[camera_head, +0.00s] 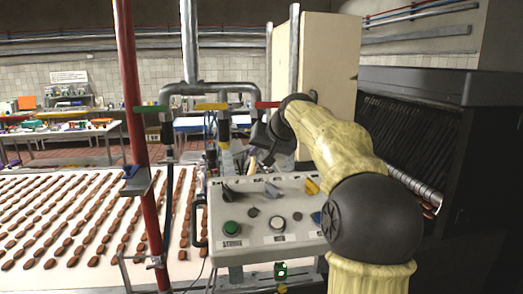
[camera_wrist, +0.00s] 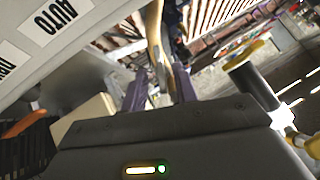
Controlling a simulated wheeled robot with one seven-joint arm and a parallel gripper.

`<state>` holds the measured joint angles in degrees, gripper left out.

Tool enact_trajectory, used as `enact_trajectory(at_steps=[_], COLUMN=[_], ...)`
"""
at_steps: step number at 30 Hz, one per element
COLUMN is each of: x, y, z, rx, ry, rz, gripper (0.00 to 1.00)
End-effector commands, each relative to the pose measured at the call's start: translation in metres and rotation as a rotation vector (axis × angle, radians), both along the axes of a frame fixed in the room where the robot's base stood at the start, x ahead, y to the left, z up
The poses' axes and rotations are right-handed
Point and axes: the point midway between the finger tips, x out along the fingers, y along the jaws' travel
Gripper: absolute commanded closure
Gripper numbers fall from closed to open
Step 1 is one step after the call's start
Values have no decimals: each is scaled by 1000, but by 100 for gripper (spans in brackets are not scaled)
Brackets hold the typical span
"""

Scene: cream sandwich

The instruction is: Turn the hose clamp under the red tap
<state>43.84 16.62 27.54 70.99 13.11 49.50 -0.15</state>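The red tap handle (camera_head: 267,105) is at the right end of the grey pipe in the head view, partly hidden by my wrist. My gripper (camera_head: 257,152) is just below it, dark and small there. In the wrist view my gripper (camera_wrist: 160,75) shows two purplish fingers standing apart. A tan hose (camera_wrist: 154,30) runs down between them, with a visible gap between the fingers. I cannot clearly make out the hose clamp; a small grey piece on the hose between the fingertips is too blurred to tell.
A control panel (camera_head: 270,190) with buttons and knobs stands just below my gripper. Yellow (camera_head: 212,106) and green (camera_head: 152,109) tap handles are to the left. A red post (camera_head: 130,70) stands farther left, by a conveyor (camera_head: 60,176) with rows of brown pieces.

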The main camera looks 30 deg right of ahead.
Motion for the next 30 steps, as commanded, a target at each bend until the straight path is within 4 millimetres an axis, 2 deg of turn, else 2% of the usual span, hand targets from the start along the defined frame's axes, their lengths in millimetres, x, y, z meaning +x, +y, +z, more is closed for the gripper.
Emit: enact_trajectory(at_steps=[4,12,17,24,30], x=[9,10,10,10,9], y=[4,4,3,2,-1], z=[-7,-9,-8,-9,-13], rx=[0,0,-1,15,117], ry=[0,-1,0,-5,-34], rz=[5,4,4,2,-2], gripper=[71,71,100,100,100])
